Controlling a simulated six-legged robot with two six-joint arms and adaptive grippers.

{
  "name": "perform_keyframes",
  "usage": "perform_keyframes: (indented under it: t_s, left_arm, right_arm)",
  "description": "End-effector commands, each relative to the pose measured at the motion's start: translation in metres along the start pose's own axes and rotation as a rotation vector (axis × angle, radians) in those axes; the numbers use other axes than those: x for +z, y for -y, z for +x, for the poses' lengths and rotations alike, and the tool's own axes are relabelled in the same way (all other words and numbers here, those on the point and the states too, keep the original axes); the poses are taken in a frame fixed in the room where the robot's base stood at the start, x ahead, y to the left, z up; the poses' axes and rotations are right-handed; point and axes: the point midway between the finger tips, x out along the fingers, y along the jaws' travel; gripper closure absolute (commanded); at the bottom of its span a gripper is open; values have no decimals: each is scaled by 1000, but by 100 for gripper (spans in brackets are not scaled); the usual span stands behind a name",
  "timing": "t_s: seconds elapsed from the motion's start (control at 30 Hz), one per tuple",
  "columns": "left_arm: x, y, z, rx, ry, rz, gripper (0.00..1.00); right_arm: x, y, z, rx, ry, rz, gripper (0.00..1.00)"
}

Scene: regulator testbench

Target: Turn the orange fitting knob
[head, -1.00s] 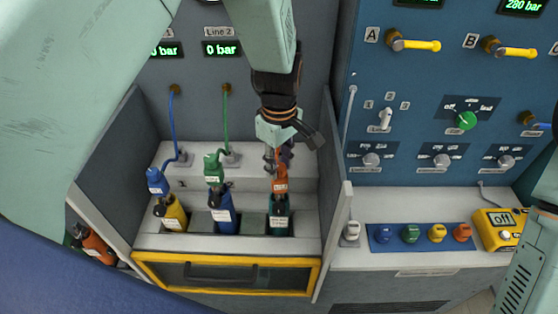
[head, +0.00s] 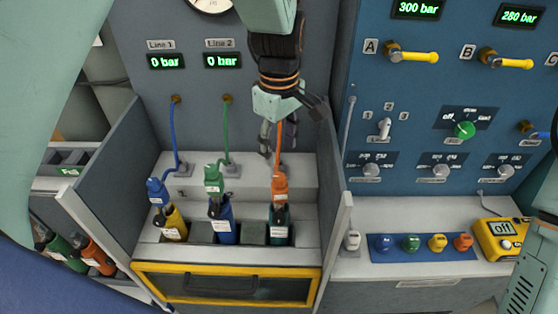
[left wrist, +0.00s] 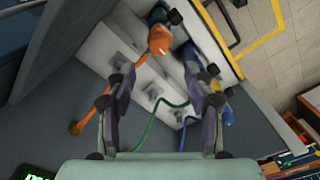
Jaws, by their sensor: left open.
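The orange fitting knob (head: 279,186) sits on top of a dark green bottle (head: 279,222) in the right slot of the grey bench, with an orange hose rising behind it. It also shows in the left wrist view (left wrist: 158,40), beyond the fingertips and roughly between them. My left gripper (head: 277,142) points down above the knob, open and empty, with a gap between them. In the left wrist view its fingers (left wrist: 161,76) stand wide apart and hold nothing. My right gripper is not in view; only part of my right arm shows at the right edge.
A green fitting (head: 213,180) on a blue bottle and a blue fitting (head: 157,191) stand to the left. Side walls (head: 335,215) flank the bench. A blue valve panel (head: 440,90) is at right, above coloured caps and a yellow meter (head: 500,238).

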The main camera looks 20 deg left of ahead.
Motion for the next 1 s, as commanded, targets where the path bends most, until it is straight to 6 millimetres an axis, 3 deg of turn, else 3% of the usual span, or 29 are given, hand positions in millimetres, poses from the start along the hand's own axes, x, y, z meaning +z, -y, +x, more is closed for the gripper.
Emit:
perform_keyframes:
  t_s: [0.1, 0.3, 1.0]
  left_arm:
    - [0, -1, -19, 3, -1, 0, 47]
    - [0, 0, -34, 0, 0, 0, 47]
    - [-7, 3, -30, 7, 56, -37, 47]
  right_arm:
    - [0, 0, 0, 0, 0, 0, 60]
    - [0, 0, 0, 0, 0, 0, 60]
    - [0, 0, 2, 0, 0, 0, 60]
